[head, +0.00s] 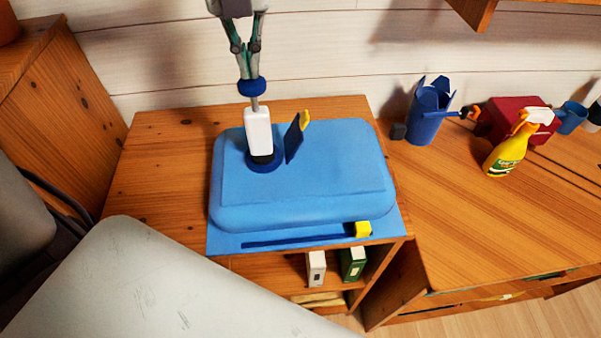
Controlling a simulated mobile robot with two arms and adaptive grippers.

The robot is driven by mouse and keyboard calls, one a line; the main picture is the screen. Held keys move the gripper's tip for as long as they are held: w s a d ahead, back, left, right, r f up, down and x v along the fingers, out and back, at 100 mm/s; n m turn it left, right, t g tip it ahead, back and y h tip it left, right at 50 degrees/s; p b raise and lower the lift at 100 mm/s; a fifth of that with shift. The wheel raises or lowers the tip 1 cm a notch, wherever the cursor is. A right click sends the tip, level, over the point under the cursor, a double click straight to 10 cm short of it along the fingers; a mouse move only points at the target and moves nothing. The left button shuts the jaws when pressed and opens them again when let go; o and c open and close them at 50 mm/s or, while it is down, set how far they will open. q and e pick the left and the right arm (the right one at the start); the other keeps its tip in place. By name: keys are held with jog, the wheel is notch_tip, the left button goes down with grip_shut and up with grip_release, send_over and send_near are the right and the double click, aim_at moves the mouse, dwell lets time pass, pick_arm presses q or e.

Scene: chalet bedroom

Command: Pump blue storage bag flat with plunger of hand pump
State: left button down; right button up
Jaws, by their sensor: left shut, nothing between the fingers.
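The blue storage bag (320,170) lies on the wooden cabinet top, still puffed up and thick. The white hand pump (258,130) stands upright on a dark blue round base at the bag's left part. Its plunger rod shows above the body, topped by a blue knob (252,87). My left gripper (249,74) points down from the top of the picture, shut, its fingertips at the top of the knob. A dark blue flap with a yellow tip (294,138) stands up on the bag beside the pump. My right gripper is out of view.
A blue strip with a yellow slider (362,229) lies along the bag's front edge. To the right are a blue cup (428,112), a yellow spray bottle (505,150) and a red box (505,115). A wall shelf juts out at the top right.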

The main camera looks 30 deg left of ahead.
aim_at(255, 111)
pick_arm(q)
jog(key=shift+f+b, duration=2.95)
jog(key=shift+f, duration=0.3)
jog(key=shift+r+p, duration=1.65)
jog(key=shift+r, duration=0.9)
jog(key=shift+f, duration=0.15)
jog(key=shift+f+b, duration=2.8)
jog(key=shift+f, duration=0.05)
jog(key=shift+r+p, duration=1.7)
jog(key=shift+r, duration=0.8)
jog(key=shift+r+p, duration=2.15)
jog(key=shift+r, duration=0.85)
